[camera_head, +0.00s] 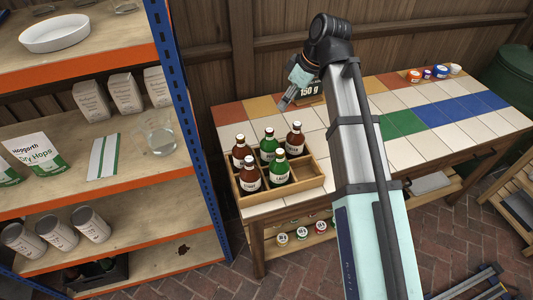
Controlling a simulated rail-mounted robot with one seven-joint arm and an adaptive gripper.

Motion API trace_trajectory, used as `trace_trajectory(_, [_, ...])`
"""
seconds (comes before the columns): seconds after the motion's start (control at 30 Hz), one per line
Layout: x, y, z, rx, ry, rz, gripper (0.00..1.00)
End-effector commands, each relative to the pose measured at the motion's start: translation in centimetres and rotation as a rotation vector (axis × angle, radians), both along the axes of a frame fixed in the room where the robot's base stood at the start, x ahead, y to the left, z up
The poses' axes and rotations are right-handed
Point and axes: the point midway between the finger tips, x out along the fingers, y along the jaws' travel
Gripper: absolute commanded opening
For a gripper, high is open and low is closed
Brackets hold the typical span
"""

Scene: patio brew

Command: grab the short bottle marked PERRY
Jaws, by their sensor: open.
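Several short bottles stand upright in a wooden crate (309,182) on the near left part of the tiled table. The brown bottles are at back left (239,153), back right (295,140) and front left (250,177). The green bottles are at back middle (268,146) and front right (279,168). My gripper (285,104) is open and apart from the bottles, over the tiles behind the crate. Its fingers point down and to the left.
A package marked 150 g (310,90) is beside my gripper, partly hidden by my arm. Small cups (427,74) stand at the table's far right. A shelf's blue post (184,110) rises left of the crate. The table's right part (450,135) is mostly clear.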

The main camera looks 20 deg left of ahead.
Motion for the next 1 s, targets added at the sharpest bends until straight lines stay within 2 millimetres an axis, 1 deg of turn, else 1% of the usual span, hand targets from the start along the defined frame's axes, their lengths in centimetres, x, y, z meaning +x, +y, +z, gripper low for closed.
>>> trace_trajectory(0.4, [0.3,2.6,-6.7,-0.003,0.004,-0.001,0.62])
trace_trajectory(0.6, [0.4,3.7,-9.3,-0.003,0.004,-0.001,0.62])
trace_trajectory(0.7, [0.5,4.0,-10.1,-0.002,0.002,-0.001,0.62])
trace_trajectory(1.0, [0.5,4.4,-11.4,-0.002,0.002,-0.002,0.62])
